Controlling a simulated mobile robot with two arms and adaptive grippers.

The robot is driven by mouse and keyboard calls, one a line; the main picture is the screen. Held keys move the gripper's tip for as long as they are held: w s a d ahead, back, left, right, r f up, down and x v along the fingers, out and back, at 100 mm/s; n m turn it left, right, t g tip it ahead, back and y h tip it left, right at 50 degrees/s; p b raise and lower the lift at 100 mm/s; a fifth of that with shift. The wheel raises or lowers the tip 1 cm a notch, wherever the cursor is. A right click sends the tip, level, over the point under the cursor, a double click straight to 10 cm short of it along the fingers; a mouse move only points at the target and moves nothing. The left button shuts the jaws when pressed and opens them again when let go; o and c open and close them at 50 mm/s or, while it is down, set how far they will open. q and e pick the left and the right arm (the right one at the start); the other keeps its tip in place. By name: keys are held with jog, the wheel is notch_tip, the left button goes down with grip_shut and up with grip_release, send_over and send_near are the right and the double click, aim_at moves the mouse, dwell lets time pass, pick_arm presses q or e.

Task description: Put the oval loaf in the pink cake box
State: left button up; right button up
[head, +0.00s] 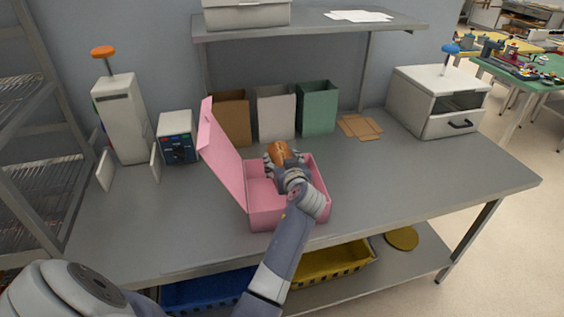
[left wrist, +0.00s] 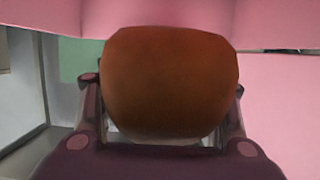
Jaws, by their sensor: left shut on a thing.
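The oval loaf (head: 280,151) is brown and sits between the fingers of my left gripper (head: 281,160). In the left wrist view the loaf (left wrist: 170,82) fills the middle, with a finger on each side. The pink cake box (head: 270,219) stands on the grey counter with its lid (head: 222,155) raised at the left. My left gripper holds the loaf over the box, near its back part. Pink box surfaces also show around the loaf in the left wrist view. I cannot tell whether the loaf touches the box. My right gripper is not in view.
Brown, white and green paper bags (head: 317,108) stand behind the box. A control unit (head: 177,138) and a tall white machine (head: 120,118) are at the left. A white machine with a drawer (head: 437,101) is at the right. The counter's right front (head: 420,190) is clear.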

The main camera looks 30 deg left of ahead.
pick_arm(q)
jog(key=shift+f, duration=0.25)
jog(key=shift+s, duration=0.1)
